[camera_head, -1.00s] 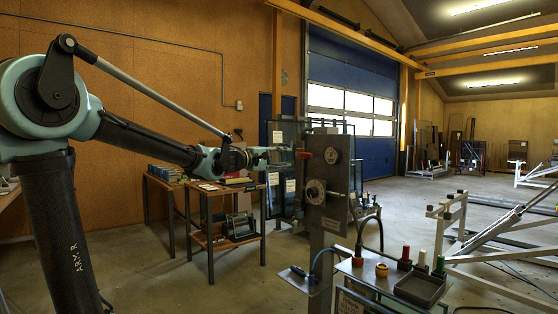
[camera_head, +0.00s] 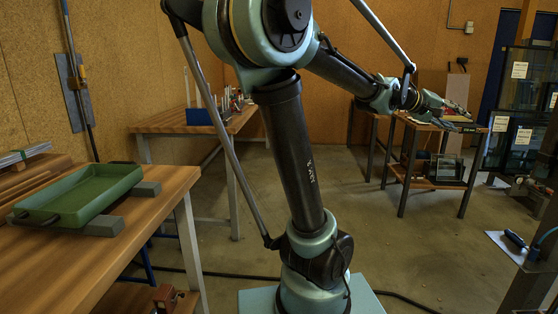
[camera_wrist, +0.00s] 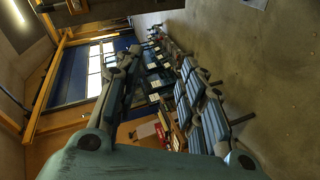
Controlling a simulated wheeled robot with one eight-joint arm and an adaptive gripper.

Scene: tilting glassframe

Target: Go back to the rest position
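My arm stands in the middle of the head view and reaches to the right, with its forearm raised and sloping down. My gripper (camera_head: 457,108) is at its end, small in this view, in front of the wooden side table and left of the glass rack. In the wrist view my gripper (camera_wrist: 155,62) shows its two padded fingers spread apart. Nothing is held between them; only the distant room shows through the gap.
A workbench with a green tray (camera_head: 85,192) is at near left. A back bench (camera_head: 175,125) stands behind my arm. A small wooden table (camera_head: 428,183) and a glass rack (camera_head: 520,110) stand at right. A trowel-like tool (camera_head: 517,242) lies at right. Open floor lies between.

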